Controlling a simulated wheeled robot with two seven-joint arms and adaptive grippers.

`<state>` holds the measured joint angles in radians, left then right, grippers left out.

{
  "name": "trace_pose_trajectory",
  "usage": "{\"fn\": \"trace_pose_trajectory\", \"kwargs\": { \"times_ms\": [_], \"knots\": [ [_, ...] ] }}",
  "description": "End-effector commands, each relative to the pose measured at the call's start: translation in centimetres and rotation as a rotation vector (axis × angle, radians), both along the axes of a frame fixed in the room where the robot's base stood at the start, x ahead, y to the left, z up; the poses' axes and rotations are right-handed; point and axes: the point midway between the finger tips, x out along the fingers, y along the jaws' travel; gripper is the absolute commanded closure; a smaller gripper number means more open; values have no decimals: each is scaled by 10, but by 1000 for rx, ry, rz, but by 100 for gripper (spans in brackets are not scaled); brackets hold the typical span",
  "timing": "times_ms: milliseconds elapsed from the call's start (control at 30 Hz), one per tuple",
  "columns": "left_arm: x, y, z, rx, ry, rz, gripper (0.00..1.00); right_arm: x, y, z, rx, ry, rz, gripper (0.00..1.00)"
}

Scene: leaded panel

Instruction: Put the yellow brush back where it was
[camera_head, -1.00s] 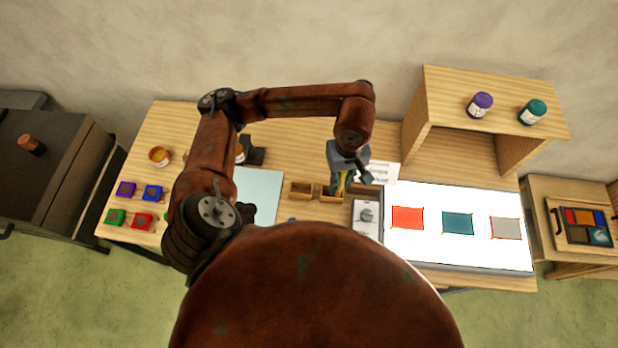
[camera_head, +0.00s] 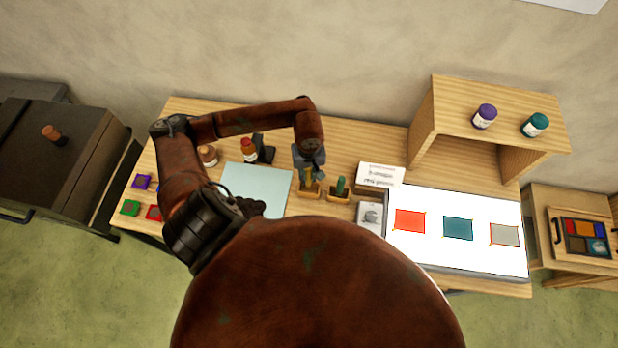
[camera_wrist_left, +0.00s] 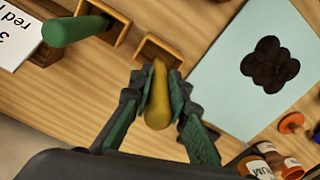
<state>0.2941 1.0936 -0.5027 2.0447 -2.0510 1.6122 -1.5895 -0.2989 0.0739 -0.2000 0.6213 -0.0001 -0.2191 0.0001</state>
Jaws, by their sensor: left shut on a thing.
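My left gripper (camera_head: 310,178) is shut on the yellow brush (camera_wrist_left: 158,95), whose rounded handle points toward the wrist camera. The gripper is at the left wooden holder (camera_head: 309,191). In the left wrist view, that holder (camera_wrist_left: 143,47) shows just beyond the brush's far end; I cannot tell whether the brush's lower end is inside it. The right wooden holder (camera_head: 337,197) has a green-handled brush (camera_head: 341,184) standing in it, which also shows in the left wrist view (camera_wrist_left: 75,30). My right gripper is not in view.
A pale blue mat (camera_head: 255,188) lies left of the holders, with bottles (camera_head: 248,152) behind it. A white card (camera_head: 381,174) and a lit panel with coloured squares (camera_head: 455,255) are to the right. A wooden shelf (camera_head: 450,120) bears two jars.

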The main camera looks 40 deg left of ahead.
Motion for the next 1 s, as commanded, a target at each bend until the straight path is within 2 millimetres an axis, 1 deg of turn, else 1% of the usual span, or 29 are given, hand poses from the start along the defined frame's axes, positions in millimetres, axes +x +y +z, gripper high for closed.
{"fn": "trace_pose_trajectory", "kwargs": {
  "times_ms": [33,100,200,467,600,633,867,1000],
  "knots": [
    [-2,-4,-5,-7,5,1,100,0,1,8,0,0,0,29],
    [-1,-3,-14,-7,4,1,100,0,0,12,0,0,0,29],
    [-1,-3,-21,-5,2,-1,100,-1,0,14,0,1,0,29],
    [-1,-2,-23,-3,1,-2,100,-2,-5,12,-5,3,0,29],
    [-1,-2,-27,-3,1,-2,100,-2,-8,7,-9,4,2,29],
    [-1,-2,-27,-3,1,-2,84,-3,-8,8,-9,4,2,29],
    [-1,-3,-26,-4,2,-2,68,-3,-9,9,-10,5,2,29],
    [-1,-3,-25,-4,1,-2,67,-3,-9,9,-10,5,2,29]
  ]
}}
